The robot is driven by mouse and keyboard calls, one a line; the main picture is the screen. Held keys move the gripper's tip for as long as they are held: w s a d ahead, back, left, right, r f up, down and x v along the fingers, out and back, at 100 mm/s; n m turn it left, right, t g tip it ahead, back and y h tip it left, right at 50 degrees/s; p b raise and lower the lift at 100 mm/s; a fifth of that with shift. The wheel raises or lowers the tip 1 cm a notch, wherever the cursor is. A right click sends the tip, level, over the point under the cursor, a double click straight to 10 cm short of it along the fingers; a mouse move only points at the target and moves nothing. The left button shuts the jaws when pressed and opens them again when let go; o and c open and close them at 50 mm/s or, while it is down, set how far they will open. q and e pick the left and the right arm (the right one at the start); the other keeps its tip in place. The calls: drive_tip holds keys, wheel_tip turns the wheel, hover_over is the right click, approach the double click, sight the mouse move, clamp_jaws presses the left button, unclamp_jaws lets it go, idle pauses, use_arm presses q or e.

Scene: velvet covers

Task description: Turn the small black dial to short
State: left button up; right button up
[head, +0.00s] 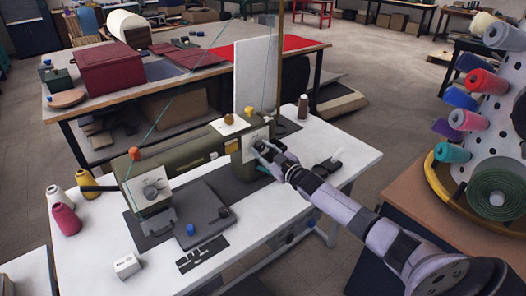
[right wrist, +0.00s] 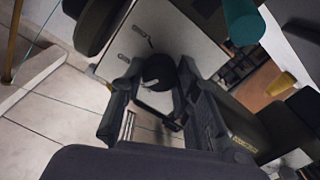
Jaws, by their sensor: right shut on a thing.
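The small black dial (right wrist: 158,72) sits on a pale panel (right wrist: 130,40) with a few dark marks, in the right wrist view. The printed labels are too small to read, so I cannot tell which setting it points to. My right gripper (right wrist: 155,82) has its two fingers on either side of the dial and is shut on it. In the head view my right gripper (head: 262,151) is against the pale plate (head: 254,136) at the right end of the olive-green sewing machine (head: 190,150); there it hides the dial. My left gripper is not in view.
A thread rack (head: 500,120) stands at right. A brown spool (head: 303,106) is behind my gripper.

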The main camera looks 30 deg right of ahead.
drive_tip(key=n+b, duration=0.1)
drive_tip(key=n, duration=0.4)
drive_tip(key=shift+n, duration=0.3)
idle(0.4)
drive_tip(key=o, duration=1.2)
drive_tip(key=s, duration=0.8)
drive_tip(key=s+d, duration=0.1)
drive_tip(key=s, duration=0.3)
